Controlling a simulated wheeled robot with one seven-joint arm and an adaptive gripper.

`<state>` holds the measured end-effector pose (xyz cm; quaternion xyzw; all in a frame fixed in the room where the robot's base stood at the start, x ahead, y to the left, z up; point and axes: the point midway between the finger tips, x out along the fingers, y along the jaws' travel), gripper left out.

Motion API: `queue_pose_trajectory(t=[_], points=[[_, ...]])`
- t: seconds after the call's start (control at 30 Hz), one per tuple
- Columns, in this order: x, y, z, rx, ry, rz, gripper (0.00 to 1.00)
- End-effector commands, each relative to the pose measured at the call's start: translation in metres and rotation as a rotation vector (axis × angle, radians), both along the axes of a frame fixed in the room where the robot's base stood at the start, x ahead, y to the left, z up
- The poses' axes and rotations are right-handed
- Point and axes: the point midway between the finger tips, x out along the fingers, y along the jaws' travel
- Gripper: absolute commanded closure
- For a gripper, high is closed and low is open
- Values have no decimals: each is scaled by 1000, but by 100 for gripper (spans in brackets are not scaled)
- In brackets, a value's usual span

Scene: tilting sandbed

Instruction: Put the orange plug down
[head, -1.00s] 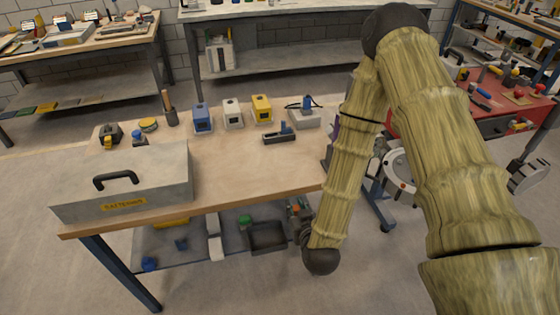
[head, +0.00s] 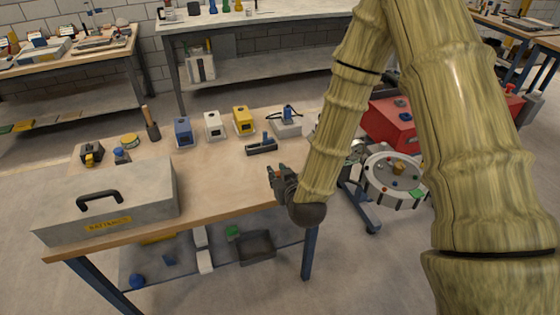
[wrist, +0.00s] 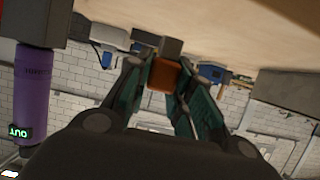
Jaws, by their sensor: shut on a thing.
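The orange plug (wrist: 163,76) is between the fingertips of my gripper (wrist: 160,84) in the wrist view, with a grey block-like part (wrist: 171,47) at its far end. My gripper is shut on it. In the head view my gripper (head: 279,180) is at the right front part of the wooden workbench (head: 225,180), near the front edge. The plug is hard to make out there. Whether it touches the bench top cannot be told.
Blue (head: 183,132), white (head: 214,126) and yellow (head: 243,121) boxes stand along the back of the bench. A black-and-blue tool (head: 262,145) lies in front of them. A grey case (head: 110,205) fills the left front. Bare wood lies between case and gripper.

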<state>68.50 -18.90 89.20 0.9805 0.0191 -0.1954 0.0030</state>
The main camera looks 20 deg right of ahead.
Motion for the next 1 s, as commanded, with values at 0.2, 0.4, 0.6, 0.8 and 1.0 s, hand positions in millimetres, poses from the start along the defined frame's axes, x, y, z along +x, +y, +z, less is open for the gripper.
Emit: queue_pose_trajectory(t=[0.2,0.4,0.6,0.8,1.0], points=[[43,-16,-1,-1,-2,-2,100],[80,-29,-5,0,-2,-2,100],[102,-37,-9,0,0,-1,100],[106,-39,-16,0,2,-1,100],[106,-39,-33,0,1,-1,100]])
